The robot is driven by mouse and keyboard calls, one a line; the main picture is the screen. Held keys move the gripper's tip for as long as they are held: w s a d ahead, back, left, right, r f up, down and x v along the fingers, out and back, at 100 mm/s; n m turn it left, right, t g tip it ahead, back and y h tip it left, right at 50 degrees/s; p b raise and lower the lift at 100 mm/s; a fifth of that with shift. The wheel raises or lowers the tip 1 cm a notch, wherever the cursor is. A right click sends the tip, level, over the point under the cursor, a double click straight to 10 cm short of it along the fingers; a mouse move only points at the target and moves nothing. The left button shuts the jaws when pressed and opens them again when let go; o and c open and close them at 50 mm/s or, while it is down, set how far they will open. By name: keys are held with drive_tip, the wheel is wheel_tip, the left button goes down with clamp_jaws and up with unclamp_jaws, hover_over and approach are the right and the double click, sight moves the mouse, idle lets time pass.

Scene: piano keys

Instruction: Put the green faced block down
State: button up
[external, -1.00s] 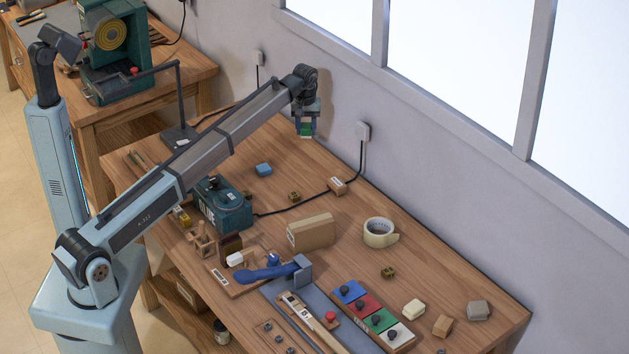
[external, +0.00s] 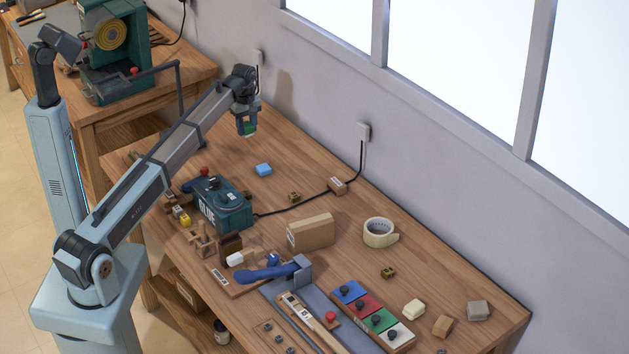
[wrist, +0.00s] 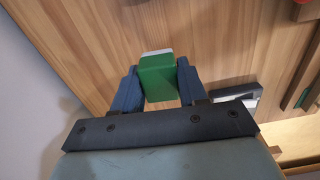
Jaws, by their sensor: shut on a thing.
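The green faced block (wrist: 159,78) sits between the two blue fingers of my gripper (wrist: 158,86) in the wrist view, with a pale face showing at its far end. My gripper is shut on it. In the external view my gripper (external: 247,128) hangs above the far left part of the workbench, and the green faced block (external: 249,129) shows small at its fingertips. The block appears held above the wooden top, apart from it.
The green glue machine (external: 220,204) stands nearer the front. A cardboard box (external: 311,232) and a tape roll (external: 380,232) are farther right. Bare wood lies around the blue block.

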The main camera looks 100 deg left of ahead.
sight(249, 159)
drive_tip(key=shift+f+n, duration=0.1)
drive_tip(key=shift+n, duration=0.3)
drive_tip(key=shift+f, duration=4.9)
drive_tip(key=shift+f, duration=0.1)
drive_tip(key=o, duration=1)
wheel_tip(249, 159, up, 12)
drive_tip(key=shift+r, duration=0.15)
